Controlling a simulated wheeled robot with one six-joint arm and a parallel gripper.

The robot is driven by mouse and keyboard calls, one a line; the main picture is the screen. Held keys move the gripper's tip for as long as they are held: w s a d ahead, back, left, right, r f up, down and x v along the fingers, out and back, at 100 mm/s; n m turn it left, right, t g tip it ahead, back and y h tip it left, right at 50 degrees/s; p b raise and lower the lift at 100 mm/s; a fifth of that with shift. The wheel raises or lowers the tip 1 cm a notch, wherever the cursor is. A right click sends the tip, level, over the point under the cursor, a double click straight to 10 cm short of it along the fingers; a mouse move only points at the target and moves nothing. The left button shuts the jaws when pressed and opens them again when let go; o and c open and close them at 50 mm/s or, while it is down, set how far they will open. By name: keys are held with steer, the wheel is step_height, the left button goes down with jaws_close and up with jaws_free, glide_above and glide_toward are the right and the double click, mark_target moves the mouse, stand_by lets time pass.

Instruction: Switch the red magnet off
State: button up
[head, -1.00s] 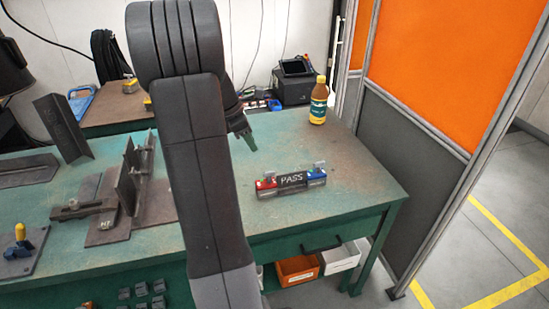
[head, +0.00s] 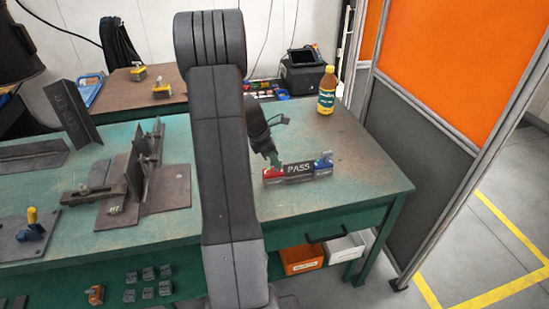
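The red magnet (head: 274,173) sits at the left end of a dark bar marked PASS (head: 299,169) on the green table. A blue magnet (head: 324,165) sits at the bar's right end. My gripper (head: 275,162) points down at the red magnet, at or just above its top. The fingertips are small and overlap the magnet's top, so I cannot tell whether they touch it or how far apart they are. The switch on the red magnet is hidden behind the gripper.
A bottle (head: 327,91) stands at the table's back right. Welded steel plates (head: 150,190) and a clamp lie on the left. An orange and grey partition (head: 440,90) stands right of the table. Orange (head: 301,259) and white bins (head: 345,248) sit below. The table right of the bar is clear.

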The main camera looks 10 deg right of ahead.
jaws_close()
